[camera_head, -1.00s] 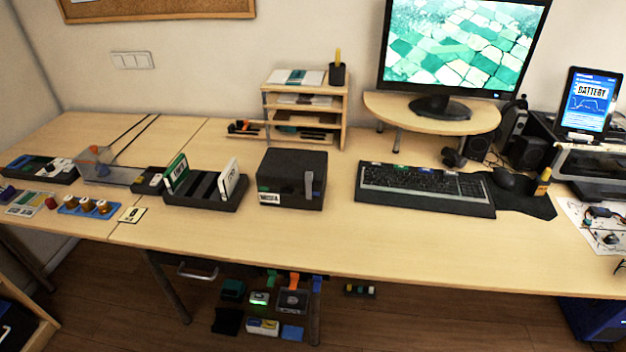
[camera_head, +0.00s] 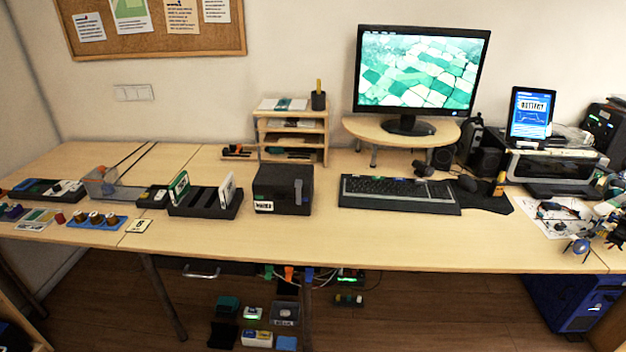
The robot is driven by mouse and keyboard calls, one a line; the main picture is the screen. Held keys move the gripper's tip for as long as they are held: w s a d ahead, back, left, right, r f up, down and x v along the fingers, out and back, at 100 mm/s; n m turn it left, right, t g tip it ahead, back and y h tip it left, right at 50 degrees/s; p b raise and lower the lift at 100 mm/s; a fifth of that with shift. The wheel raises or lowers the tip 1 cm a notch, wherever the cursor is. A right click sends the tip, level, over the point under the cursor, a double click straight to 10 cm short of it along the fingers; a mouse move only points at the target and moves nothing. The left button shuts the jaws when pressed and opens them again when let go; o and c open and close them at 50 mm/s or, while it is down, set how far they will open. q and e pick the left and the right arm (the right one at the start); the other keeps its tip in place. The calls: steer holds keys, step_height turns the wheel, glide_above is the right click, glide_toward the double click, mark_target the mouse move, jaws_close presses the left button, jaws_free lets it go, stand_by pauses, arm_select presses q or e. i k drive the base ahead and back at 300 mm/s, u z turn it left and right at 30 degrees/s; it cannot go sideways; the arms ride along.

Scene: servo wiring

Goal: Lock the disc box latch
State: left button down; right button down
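The disc box (camera_head: 283,189) is a black box with a white label on its front left, standing on the desk left of the keyboard. A grey latch (camera_head: 298,191) hangs upright on the right part of its front face. The lid looks closed. At this size I cannot tell whether the latch is fastened. Neither of my grippers shows in the head view.
A black rack (camera_head: 205,201) with upright cases stands close to the left of the box. A wooden shelf unit (camera_head: 291,133) is behind it. The keyboard (camera_head: 398,193) lies to the right. The desk (camera_head: 300,241) is clear in front of the box.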

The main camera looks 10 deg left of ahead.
mark_target(262, 205)
steer(key=u, duration=0.25)
steer(key=i, duration=1.1)
steer(key=u, duration=0.3)
